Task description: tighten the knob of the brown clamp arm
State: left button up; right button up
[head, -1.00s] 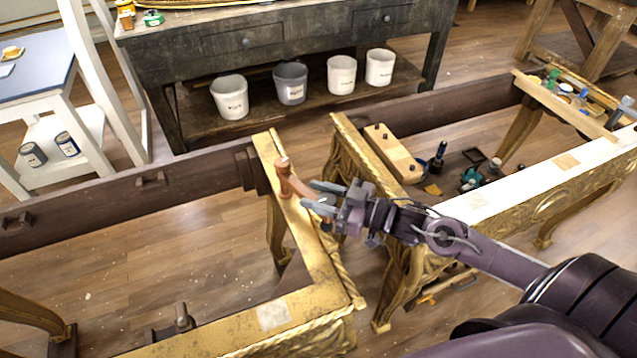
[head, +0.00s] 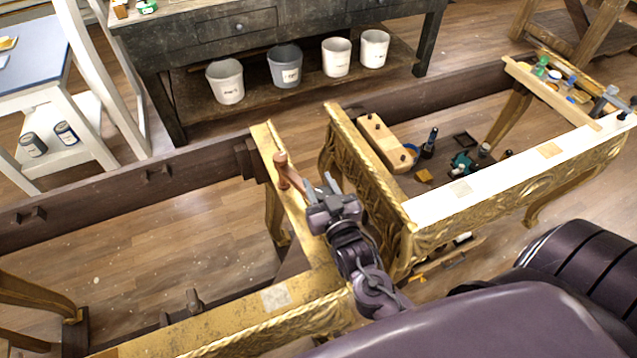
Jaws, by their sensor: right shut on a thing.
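The brown clamp arm (head: 283,171) stands at the inner edge of the gilt frame's left rail, near the middle of the head view. Its upright post is plain to see, and a short part slopes from it down to the right towards my gripper. My right gripper (head: 320,186) is just right of the post, with its fingers pointing up the picture. It is shut on the clamp arm's knob, which the fingers mostly hide. My left gripper is out of view.
The gilt console (head: 390,185) stands right of the clamp, with a wooden block (head: 384,143), small bottles and tools behind its white front rail. A dark workbench (head: 200,100) with several buckets stands at the back. Open floor shows at left.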

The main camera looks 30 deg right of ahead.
jog(key=shift+w+d+r+m+h, duration=0.1)
jog(key=shift+r+m+h, duration=0.35)
jog(key=shift+h, duration=0.35)
jog(key=o, duration=1)
jog(key=shift+f, duration=0.15)
jog(key=shift+f, duration=0.1)
jog(key=shift+s+f, duration=0.1)
jog(key=shift+s, duration=0.15)
jog(key=s+a+b, duration=0.1)
jog(key=s+b, duration=0.1)
jog(key=s, duration=0.5)
jog(key=shift+s+a, duration=0.15)
jog(key=shift+a, duration=0.15)
